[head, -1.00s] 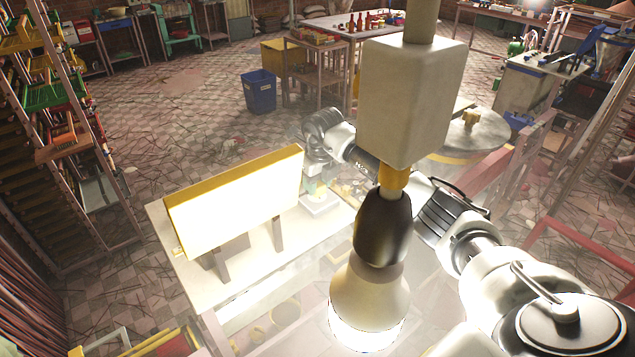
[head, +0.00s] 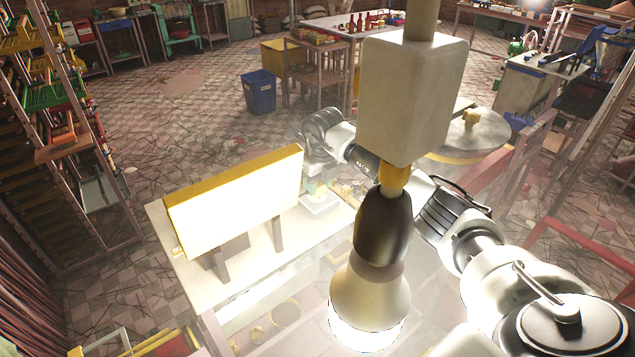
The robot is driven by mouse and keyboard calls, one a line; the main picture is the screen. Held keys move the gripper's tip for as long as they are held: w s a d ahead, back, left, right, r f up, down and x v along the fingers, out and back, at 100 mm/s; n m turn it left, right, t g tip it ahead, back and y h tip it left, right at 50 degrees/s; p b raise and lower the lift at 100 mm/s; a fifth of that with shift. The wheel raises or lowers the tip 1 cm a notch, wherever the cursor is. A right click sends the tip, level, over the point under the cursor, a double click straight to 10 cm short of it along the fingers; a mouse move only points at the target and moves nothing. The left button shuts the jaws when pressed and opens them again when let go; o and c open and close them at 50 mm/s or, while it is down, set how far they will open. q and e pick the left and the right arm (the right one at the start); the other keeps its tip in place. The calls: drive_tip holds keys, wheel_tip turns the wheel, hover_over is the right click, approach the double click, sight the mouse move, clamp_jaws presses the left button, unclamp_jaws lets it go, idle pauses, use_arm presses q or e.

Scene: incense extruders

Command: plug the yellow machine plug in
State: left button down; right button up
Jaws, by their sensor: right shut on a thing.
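My right arm reaches in from the lower right, behind the hanging lamp, to the white table. My right gripper (head: 316,183) points down at the table's right part, just right of the lit panel. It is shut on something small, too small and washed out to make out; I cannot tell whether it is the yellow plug. A small pale block (head: 320,203) sits on the table right under the fingertips. I cannot tell whether it is a socket, or whether the held thing touches it. My left gripper is not in view.
A bright panel with a yellow frame (head: 236,200) stands on the white table (head: 205,285). A large hanging lamp (head: 370,290) blocks the middle of the view. A blue bin (head: 259,92) stands on the floor behind. A shelf rack (head: 60,130) is at left.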

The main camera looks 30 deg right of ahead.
drive_tip(key=shift+f+b, duration=0.35)
drive_tip(key=shift+f, duration=0.2)
drive_tip(key=o, duration=1)
drive_tip(key=shift+c, duration=0.2)
drive_tip(key=r+b, duration=0.1)
drive_tip(key=r, duration=0.2)
drive_tip(key=r+b, duration=0.1)
drive_tip(key=r, duration=0.2)
drive_tip(key=s+r+b, duration=0.1)
drive_tip(key=r, duration=0.3)
drive_tip(key=shift+s, duration=0.1)
drive_tip(key=shift+r, duration=0.45)
drive_tip(key=shift+s+f, duration=0.1)
